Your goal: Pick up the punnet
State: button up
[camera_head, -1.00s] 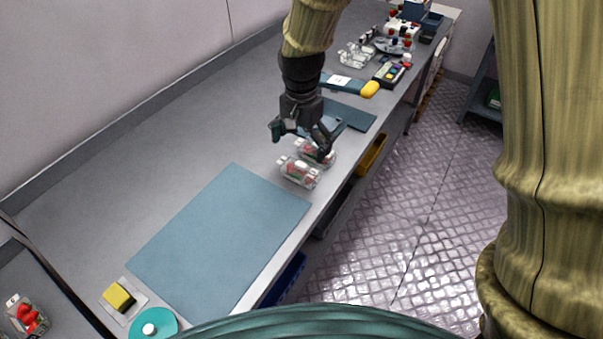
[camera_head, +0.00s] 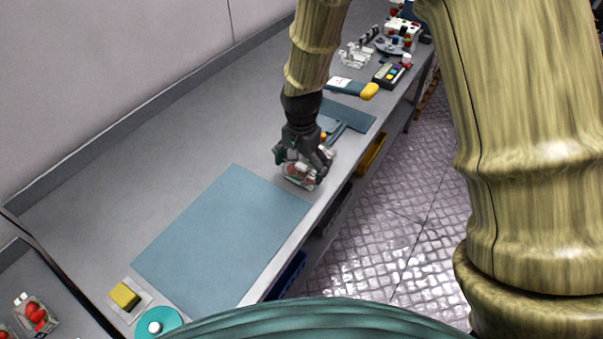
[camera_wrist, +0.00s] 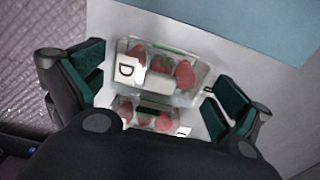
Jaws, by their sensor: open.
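Two clear punnets with red berries stand side by side near the bench's front edge. In the wrist view the farther one, a punnet with a "D" label (camera_wrist: 165,68), lies between the open fingers, and the second punnet (camera_wrist: 150,118) is partly hidden by my gripper's body. My gripper (camera_wrist: 160,90) is open, with a dark green pad on each side and gaps to the labelled punnet. In the head view my gripper (camera_head: 303,163) is low over the punnets, and one punnet (camera_head: 299,178) shows below the fingers.
A blue-grey mat (camera_head: 220,235) lies just left of the punnets. A yellow sponge (camera_head: 124,295) and a teal disc (camera_head: 158,322) are at the near end.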

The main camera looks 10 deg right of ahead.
jog(key=shift+f, duration=0.2)
jog(key=shift+c, duration=0.2)
jog(key=c, duration=0.8)
jog(key=shift+o, duration=0.2)
jog(key=shift+r, duration=0.1)
